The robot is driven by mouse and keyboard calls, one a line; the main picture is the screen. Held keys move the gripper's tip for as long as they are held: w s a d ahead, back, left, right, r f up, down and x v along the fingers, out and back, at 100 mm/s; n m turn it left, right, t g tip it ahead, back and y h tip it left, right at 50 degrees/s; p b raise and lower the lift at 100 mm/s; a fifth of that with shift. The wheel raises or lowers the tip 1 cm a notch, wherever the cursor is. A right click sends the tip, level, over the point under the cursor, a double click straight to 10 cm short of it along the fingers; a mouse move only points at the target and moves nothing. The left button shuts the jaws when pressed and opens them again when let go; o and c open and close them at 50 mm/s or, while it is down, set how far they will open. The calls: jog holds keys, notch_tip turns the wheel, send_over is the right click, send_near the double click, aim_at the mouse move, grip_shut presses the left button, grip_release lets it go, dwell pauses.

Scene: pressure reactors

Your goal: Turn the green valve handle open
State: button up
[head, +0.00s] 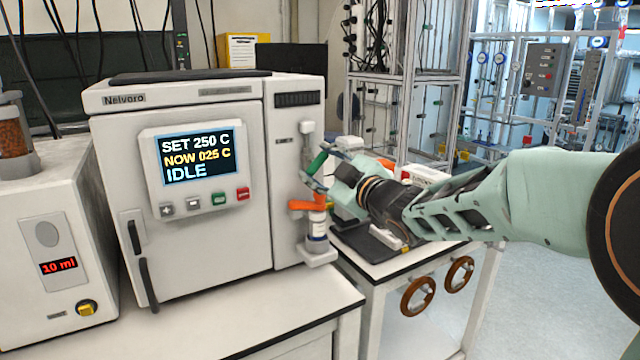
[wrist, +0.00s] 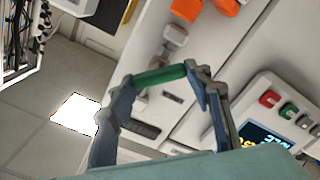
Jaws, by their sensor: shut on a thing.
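The green valve handle (head: 317,162) is on the right side of the white reactor (head: 178,178), tilted in the head view. My gripper (head: 316,173) reaches in from the right and is shut on this handle. In the wrist view the green handle (wrist: 160,77) spans between the two fingertips of my gripper (wrist: 161,79), one finger at each end. Part of the handle's mount is hidden behind the fingers.
An orange handle (head: 307,204) sits just below, above a small white-labelled vial (head: 317,228) on a ledge. The reactor display (head: 199,160) reads IDLE. A dispenser (head: 60,235) stands at left. The bench front (head: 250,315) is clear.

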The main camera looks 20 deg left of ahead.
jog(key=n+b, duration=0.4)
jog(key=shift+a+f+n+b, duration=0.1)
jog(key=shift+f+n+b, duration=0.2)
jog(key=shift+f+b, duration=0.05)
jog(key=n+b, duration=0.3)
jog(key=n, duration=0.1)
jog(key=shift+r+n+b, duration=0.15)
jog(key=shift+n+b, duration=0.2)
jog(key=shift+n, duration=0.05)
jog(key=o, duration=1.2)
jog(key=shift+c, duration=0.2)
jog(key=v, duration=0.7)
jog(key=shift+s+d, duration=0.2)
jog(key=shift+d, duration=0.05)
